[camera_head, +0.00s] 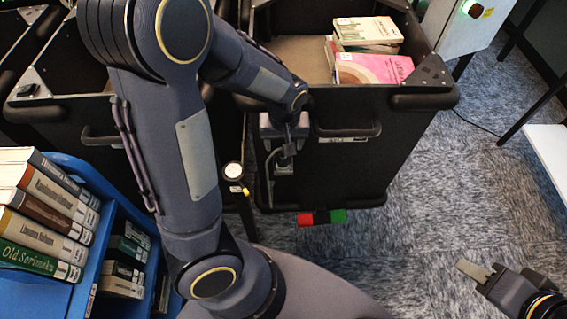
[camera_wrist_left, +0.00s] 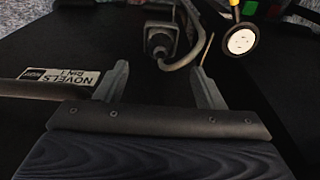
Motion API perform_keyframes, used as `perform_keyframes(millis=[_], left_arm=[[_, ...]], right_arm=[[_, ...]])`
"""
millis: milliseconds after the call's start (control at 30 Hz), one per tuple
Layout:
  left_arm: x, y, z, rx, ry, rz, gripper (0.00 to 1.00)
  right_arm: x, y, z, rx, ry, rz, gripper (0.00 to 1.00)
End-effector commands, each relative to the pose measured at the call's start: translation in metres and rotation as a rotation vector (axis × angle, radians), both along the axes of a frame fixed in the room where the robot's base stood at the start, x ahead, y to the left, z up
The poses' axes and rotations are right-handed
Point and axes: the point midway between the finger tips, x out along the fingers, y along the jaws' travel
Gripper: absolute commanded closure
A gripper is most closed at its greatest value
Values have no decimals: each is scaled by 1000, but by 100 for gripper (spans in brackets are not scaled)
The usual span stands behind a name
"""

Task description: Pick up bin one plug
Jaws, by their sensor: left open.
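The bin one plug (camera_wrist_left: 160,42) is a grey block with a grey cable looping from it, set against the black bin front in the left wrist view. In the head view the plug (camera_head: 284,168) is low on the front of the bin, just below my left gripper (camera_head: 286,140). My left gripper (camera_wrist_left: 160,88) is open and empty, its two fingers apart; in the wrist view the plug lies beyond the gap between the fingertips. My right gripper (camera_head: 480,270) is at the lower right over the floor, away from the bin; its jaw gap is unclear.
The black bin (camera_head: 345,160) holds several books (camera_head: 368,60) and has a front handle (camera_head: 347,131) beside a "NOVELS BIN 1" label (camera_wrist_left: 60,85). A round white tag (camera_wrist_left: 241,41) hangs near the plug. A blue book cart (camera_head: 108,200) stands at left.

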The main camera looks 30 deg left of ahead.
Motion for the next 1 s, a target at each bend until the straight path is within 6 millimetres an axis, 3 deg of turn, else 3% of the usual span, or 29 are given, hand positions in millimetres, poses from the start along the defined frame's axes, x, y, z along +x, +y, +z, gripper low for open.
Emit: perform_keyframes(millis=[100,367,633,1000], left_arm=[[1,2,-24,0,5,0,37],[4,3,-44,-1,2,-1,37],[11,9,-83,-2,5,-1,37],[13,9,-91,-3,1,-2,39]], right_arm=[[0,0,-7,0,0,0,64],[0,0,-10,0,0,0,64],[0,0,-16,0,0,0,64],[0,0,-17,0,0,0,64]])
